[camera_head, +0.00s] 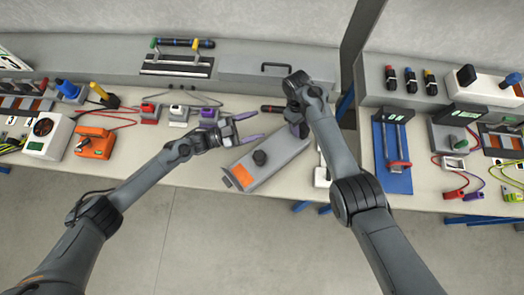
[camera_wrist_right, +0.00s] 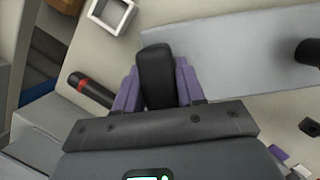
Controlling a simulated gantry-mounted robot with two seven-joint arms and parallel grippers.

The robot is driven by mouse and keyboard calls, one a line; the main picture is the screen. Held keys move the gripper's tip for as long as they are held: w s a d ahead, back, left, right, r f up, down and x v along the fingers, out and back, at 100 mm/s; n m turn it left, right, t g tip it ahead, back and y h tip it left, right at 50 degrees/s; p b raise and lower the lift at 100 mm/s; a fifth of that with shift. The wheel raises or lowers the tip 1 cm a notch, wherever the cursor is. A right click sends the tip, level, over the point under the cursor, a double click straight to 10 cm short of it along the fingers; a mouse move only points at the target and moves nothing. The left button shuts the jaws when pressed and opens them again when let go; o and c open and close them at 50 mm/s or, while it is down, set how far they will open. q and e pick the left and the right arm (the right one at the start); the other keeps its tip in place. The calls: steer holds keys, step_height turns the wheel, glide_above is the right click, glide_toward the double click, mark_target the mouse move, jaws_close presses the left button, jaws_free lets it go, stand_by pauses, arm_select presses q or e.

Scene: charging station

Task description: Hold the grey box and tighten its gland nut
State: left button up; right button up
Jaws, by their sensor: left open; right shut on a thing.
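The grey box (camera_head: 275,163) lies at an angle near the front edge of the bench, with an orange patch on its near-left end and a black round knob on top. My right gripper (camera_head: 300,128) is at its far right end. In the right wrist view its purple fingers (camera_wrist_right: 157,90) are shut on a black piece, which looks like the gland nut (camera_wrist_right: 156,75), beside the grey box (camera_wrist_right: 220,45). In the head view that piece is mostly hidden by my arm. My left gripper (camera_head: 248,127) is open and empty, just left of the box and apart from it.
A black handle with a red band (camera_head: 271,108) lies behind the box. A white square part (camera_wrist_right: 110,14) is near it in the right wrist view. Small connectors (camera_head: 180,113) and an orange device (camera_head: 94,143) stand left.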

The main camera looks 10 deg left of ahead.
mark_target(262, 157)
arm_select(q)
steer(key=s+a+f+m+g+y, duration=0.1)
steer(key=s+a+f+m+g, duration=0.45)
steer(key=g, duration=0.65)
steer(key=shift+n, duration=0.55)
steer(key=x, duration=0.3)
steer(key=r+x, duration=0.1)
steer(key=x, duration=0.6)
steer(key=shift+s+r, duration=0.25)
steer(key=shift+s, duration=0.15)
steer(key=c, duration=1)
steer(key=shift+s+a+f+m+g+y, duration=0.1)
steer(key=shift+m+g+y, duration=0.75)
steer(key=shift+g, duration=0.6)
steer(key=shift+s+f+m+g+y, duration=0.15)
steer(key=shift+m+g+y, duration=0.5)
steer(key=shift+m+g, duration=0.6)
steer(key=shift+g, duration=0.3)
steer(key=shift+r+g+y, duration=0.2)
steer(key=shift+g+y, duration=0.1)
